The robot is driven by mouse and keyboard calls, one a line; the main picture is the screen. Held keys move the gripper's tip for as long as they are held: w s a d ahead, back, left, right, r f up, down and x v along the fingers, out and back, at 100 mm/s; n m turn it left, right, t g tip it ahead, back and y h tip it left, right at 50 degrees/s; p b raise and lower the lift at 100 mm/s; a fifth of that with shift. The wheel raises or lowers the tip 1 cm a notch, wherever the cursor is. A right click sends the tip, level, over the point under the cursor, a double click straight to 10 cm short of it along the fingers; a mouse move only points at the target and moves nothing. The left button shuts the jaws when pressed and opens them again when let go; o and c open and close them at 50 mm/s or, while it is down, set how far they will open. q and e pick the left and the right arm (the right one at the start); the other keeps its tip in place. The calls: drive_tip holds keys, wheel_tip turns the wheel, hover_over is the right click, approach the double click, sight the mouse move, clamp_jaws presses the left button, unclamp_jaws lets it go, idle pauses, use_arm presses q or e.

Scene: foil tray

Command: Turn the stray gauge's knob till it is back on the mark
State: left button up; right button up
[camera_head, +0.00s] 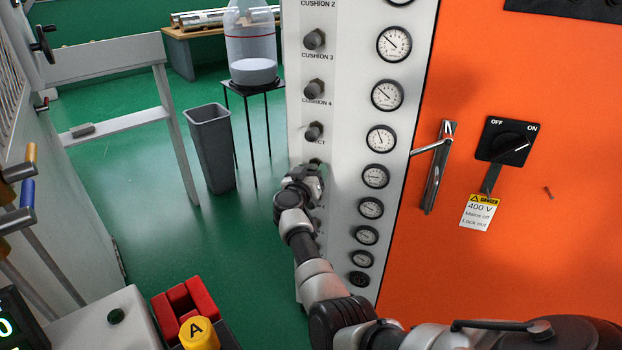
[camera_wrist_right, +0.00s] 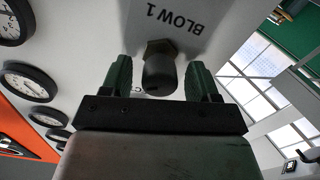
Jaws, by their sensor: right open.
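A white panel (camera_head: 345,60) carries a column of knobs on its left and a column of round dial gauges on its right. Knobs such as the one by CUSHION 4 (camera_head: 314,131) show above my right gripper (camera_head: 305,176), which is at the panel's knob column. In the right wrist view a dark knob (camera_wrist_right: 160,75) sits between the open fingers of my right gripper (camera_wrist_right: 160,88), beside the upside-down label BLOW 1. I cannot tell whether the fingers touch it. Gauges (camera_head: 376,176) face me, but their marks are too small to tell which one strays. My left gripper is not seen.
An orange cabinet door (camera_head: 560,240) with a handle (camera_head: 437,170) and a mains switch (camera_head: 508,141) adjoins the panel's right. A grey bin (camera_head: 209,150) and a stool (camera_head: 252,88) with a clear container stand left. Green floor between is clear.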

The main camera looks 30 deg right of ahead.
drive_tip(key=c, duration=0.9)
drive_tip(key=shift+r+m+p, duration=0.1)
drive_tip(key=shift+m+p, duration=0.45)
drive_tip(key=shift+m, duration=0.95)
drive_tip(key=shift+m+p, duration=0.5)
drive_tip(key=shift+m, duration=1.8)
